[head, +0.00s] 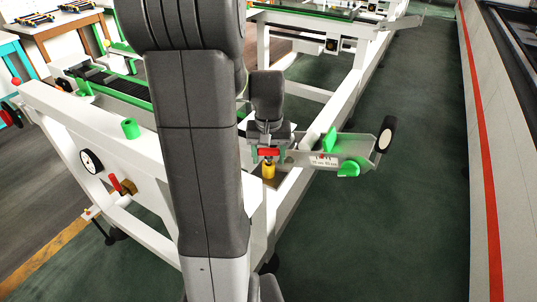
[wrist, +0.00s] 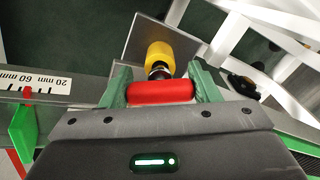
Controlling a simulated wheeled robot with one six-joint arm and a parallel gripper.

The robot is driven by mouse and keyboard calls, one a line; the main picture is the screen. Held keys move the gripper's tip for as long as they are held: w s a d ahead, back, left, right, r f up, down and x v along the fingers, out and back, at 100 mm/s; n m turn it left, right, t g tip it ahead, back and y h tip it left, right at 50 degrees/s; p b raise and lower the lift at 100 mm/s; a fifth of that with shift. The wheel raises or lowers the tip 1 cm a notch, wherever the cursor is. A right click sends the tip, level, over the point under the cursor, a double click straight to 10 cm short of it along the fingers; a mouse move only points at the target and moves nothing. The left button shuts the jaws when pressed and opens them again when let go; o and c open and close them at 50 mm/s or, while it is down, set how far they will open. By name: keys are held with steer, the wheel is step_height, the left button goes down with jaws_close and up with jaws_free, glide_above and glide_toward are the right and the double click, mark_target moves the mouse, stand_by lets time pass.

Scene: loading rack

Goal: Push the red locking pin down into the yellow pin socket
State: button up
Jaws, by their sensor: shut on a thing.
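My gripper (head: 268,149) is in front of the white frame's side, right of my dark arm. Its green fingers are shut on the two ends of the red locking pin's handle (wrist: 160,92); the red handle also shows in the head view (head: 269,152). The yellow pin socket (wrist: 160,54) lies just past the handle in the wrist view and directly below it in the head view (head: 268,171). A short dark metal shaft (wrist: 159,71) shows between handle and socket. How deep the shaft sits is hidden.
A metal rail with a millimetre scale (wrist: 50,84) runs beside the gripper, with a green part (wrist: 22,128) on it. A black-rimmed wheel (head: 387,134) ends the rail. White frame beams (head: 330,120) stand close by. The green floor (head: 400,230) at right is clear.

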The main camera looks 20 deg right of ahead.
steer(key=shift+f+b, duration=0.5)
steer(key=shift+f, duration=0.3)
stand_by(0.5)
steer(key=o, duration=1.1)
steer(key=shift+r, duration=0.1)
step_height(320, 180, up, 14)
steer(key=shift+f, duration=0.15)
steer(key=shift+f, duration=0.15)
step_height(320, 180, down, 14)
steer(key=shift+r, duration=0.25)
steer(key=shift+f, duration=0.1)
